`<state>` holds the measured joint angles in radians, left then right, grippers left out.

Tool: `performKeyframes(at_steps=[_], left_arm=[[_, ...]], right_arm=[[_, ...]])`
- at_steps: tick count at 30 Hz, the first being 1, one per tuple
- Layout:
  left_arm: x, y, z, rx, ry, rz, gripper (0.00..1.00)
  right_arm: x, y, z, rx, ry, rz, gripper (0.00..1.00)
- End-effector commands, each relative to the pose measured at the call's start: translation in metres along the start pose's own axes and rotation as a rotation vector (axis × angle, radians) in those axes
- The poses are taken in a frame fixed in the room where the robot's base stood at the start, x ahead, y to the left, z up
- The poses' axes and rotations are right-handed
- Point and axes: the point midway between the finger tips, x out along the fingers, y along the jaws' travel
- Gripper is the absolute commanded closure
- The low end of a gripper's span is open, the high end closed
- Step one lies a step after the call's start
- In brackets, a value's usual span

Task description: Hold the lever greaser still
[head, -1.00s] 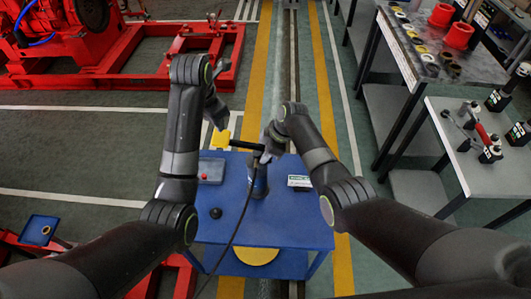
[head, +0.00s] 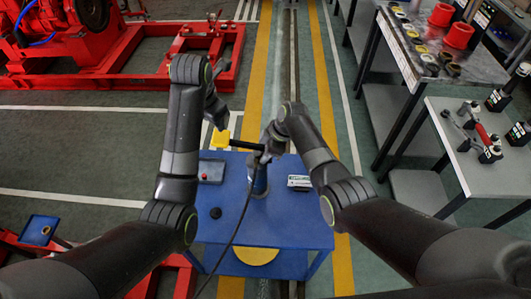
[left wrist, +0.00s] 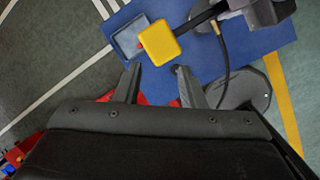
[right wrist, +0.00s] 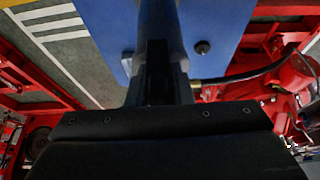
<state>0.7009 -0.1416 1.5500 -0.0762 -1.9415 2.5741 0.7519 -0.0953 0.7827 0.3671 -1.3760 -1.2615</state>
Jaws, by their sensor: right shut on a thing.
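The lever greaser has a blue barrel (head: 258,182) upright on the blue table, with a black lever (head: 246,146) sticking out to the left. A yellow block (head: 221,138) sits at the lever's far end; it also shows in the left wrist view (left wrist: 160,43). My right gripper (head: 267,154) is shut on the greaser near its top. In the right wrist view its fingers (right wrist: 157,75) close around the barrel, whose grip area is partly hidden. My left gripper (left wrist: 158,80) is open and empty, close to the yellow block and apart from it.
The blue table (head: 270,225) carries a grey tray (head: 211,171), a small white-labelled box (head: 299,181) and a black knob (head: 216,213). A black hose (head: 237,228) runs off the front edge. A red machine frame (head: 150,75) stands back left; grey workbenches (head: 460,165) stand right.

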Motion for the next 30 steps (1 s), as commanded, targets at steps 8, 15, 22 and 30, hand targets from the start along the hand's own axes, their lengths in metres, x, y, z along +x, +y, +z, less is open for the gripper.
performKeyframes(at_steps=[8, 15, 22, 30], left_arm=[[0.0, 0.0, 0.0, 0.0, 0.0, 0.0, 0.64], [0.0, 0.0001, 0.0002, 0.012, 0.0, 0.0, 0.79], [0.0003, 0.0016, 0.0026, 0.212, 0.003, -0.001, 1.0], [0.0007, 0.0046, 0.0077, 0.648, 0.008, -0.004, 1.0]], right_arm=[[-0.0001, 0.0002, -0.0005, 0.0, 0.001, 0.001, 1.0], [-0.0001, 0.0002, -0.0005, 0.0, 0.001, 0.001, 1.0], [-0.0001, 0.0002, -0.0006, 0.0, 0.001, 0.001, 1.0], [-0.0001, 0.0002, -0.0007, -0.001, 0.001, 0.001, 1.0]])
